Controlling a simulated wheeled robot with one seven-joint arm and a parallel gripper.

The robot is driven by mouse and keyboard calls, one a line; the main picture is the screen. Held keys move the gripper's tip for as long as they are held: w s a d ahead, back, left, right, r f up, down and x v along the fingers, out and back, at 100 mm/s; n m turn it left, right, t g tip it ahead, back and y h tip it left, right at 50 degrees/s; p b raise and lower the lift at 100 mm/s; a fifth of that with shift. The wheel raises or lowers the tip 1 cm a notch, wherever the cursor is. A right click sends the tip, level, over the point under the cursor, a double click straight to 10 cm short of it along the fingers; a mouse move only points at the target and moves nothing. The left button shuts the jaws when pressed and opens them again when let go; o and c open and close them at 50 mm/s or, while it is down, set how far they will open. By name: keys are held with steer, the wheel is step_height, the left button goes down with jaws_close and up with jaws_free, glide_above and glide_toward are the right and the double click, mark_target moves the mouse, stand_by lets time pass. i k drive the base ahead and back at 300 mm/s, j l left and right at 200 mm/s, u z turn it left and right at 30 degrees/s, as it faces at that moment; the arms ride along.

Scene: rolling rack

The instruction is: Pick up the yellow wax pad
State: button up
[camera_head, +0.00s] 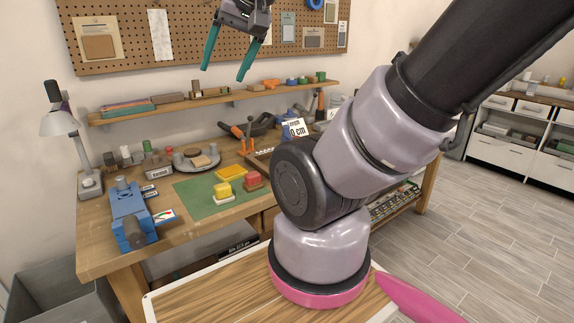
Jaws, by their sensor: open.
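On the green mat (205,206) on the workbench are two yellow things. One is a small yellow block (223,188) on a white base near the mat's middle. The other is a flatter yellow piece (231,172) just behind it. I cannot tell for certain which is the yellow wax pad. A red block (252,180) sits close to the right of both. My gripper (223,74), with teal fingers, is open and empty at the top, in front of the pegboard and high above the bench.
A blue vise (132,212) stands at the bench's left front, near a lamp (62,123). A round grey plate (193,160) lies behind the mat. A shelf (170,107) with small items runs along the wall. My arm hides the bench's right part.

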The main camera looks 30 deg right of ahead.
mark_target(224, 195)
steer(key=j+z, duration=0.15)
steer(key=z, duration=0.2)
steer(key=i+j+z, duration=0.1)
steer(key=z, duration=0.25)
steer(key=j+z, duration=0.35)
steer(key=l, duration=0.1)
